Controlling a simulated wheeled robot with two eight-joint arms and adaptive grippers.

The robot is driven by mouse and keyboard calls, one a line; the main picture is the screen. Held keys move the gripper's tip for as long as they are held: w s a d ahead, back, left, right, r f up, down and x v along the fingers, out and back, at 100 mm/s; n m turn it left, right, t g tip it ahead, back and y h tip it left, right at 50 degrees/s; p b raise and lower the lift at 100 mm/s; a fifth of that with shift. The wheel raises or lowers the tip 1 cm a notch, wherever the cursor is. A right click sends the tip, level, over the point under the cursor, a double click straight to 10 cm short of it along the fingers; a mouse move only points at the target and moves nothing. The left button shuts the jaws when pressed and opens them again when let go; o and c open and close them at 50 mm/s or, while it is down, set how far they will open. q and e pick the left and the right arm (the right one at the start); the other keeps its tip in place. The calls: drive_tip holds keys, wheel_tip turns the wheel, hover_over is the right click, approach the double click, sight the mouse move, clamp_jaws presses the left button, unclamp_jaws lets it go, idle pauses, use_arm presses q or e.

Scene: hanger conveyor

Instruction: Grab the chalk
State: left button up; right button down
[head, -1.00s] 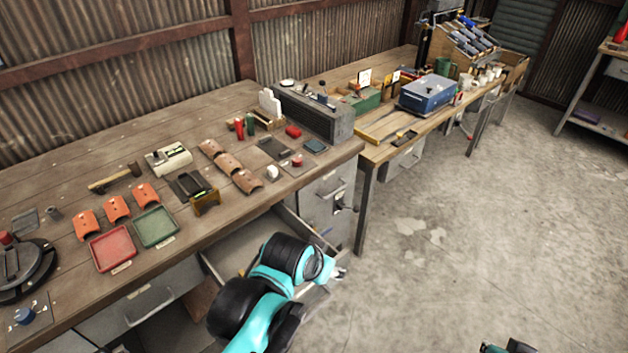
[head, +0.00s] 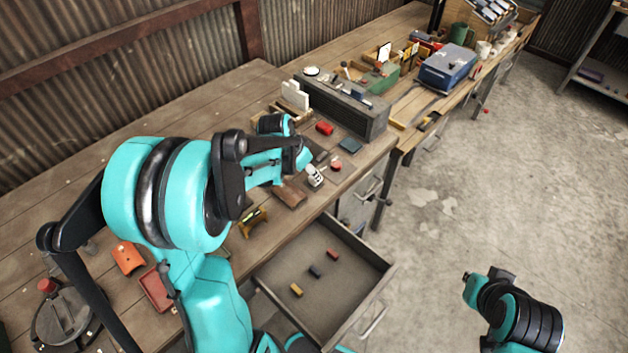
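Three small blocks lie apart on the floor of the open drawer (head: 272,272): a yellow one (head: 296,289), a dark blue-grey one (head: 315,271) and a red one (head: 333,254). They are chalk-like in shape, but too small to identify surely. My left arm arches over the workbench, and its gripper end (head: 316,176) is above the bench, behind the drawer and apart from the blocks. Its fingers are too small and partly hidden to show their opening. My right arm is at the lower right over the floor; its gripper cannot be made out.
The workbench (head: 150,130) holds a grey metal box (head: 345,107), a red item (head: 324,128), a red tray (head: 157,289) and a round dark fixture (head: 66,315). A second bench with a blue box (head: 447,68) stands behind. The concrete floor at right is clear.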

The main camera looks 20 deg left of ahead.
use_arm(q)
drive_tip(key=b+x, duration=0.1)
drive_tip(key=x, duration=0.3)
drive_tip(key=shift+b, duration=0.3)
drive_tip(key=shift+w+d+f, duration=0.1)
drive_tip(key=shift+w+f, duration=0.15)
drive_tip(key=shift+f, duration=0.1)
drive_tip(key=shift+s+r, duration=0.1)
drive_tip(key=shift+c, duration=1.3)
drive_tip(key=c, duration=0.8)
drive_tip(key=shift+c, duration=0.2)
